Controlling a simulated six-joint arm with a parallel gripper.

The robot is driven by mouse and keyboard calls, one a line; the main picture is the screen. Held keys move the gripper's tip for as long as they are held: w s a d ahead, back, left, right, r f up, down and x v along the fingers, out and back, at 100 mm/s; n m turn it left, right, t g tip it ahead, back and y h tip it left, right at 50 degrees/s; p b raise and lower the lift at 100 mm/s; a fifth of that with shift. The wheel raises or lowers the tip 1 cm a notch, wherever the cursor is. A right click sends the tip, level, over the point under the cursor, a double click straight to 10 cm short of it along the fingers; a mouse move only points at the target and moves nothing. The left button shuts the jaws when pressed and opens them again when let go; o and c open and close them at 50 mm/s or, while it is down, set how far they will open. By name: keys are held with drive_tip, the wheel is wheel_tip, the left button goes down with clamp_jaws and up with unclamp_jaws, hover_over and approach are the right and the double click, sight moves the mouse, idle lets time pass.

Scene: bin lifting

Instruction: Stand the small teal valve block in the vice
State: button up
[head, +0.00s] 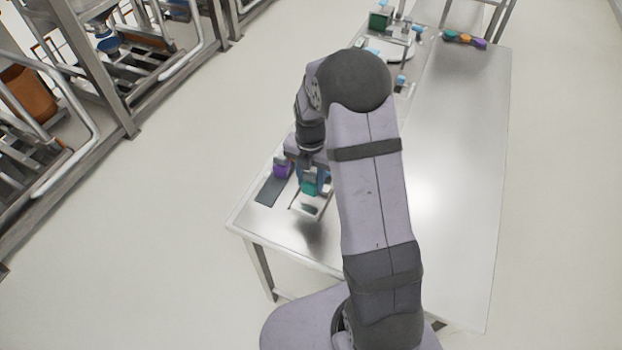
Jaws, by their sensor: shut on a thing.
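The small teal valve block (309,188) shows below the end of my arm, at the near left part of the table. My gripper (313,177) points down and is shut on the teal block. A pale grey fixture (315,206) shows just under and in front of the block and may be the vice. Whether the block touches it or hangs above it I cannot tell. My arm hides much of the area to the right of the block.
A purple block (282,170) stands left of my gripper, by a dark flat plate (270,190). The metal table (460,150) is bare on its right side.

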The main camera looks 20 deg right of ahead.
drive_tip(key=shift+f+b, duration=1.05)
drive_tip(key=shift+f, duration=0.7)
drive_tip(key=shift+f, duration=0.95)
idle(2.1)
drive_tip(key=o, duration=1.7)
drive_tip(key=shift+r+p, duration=3)
drive_tip(key=shift+r, duration=1.05)
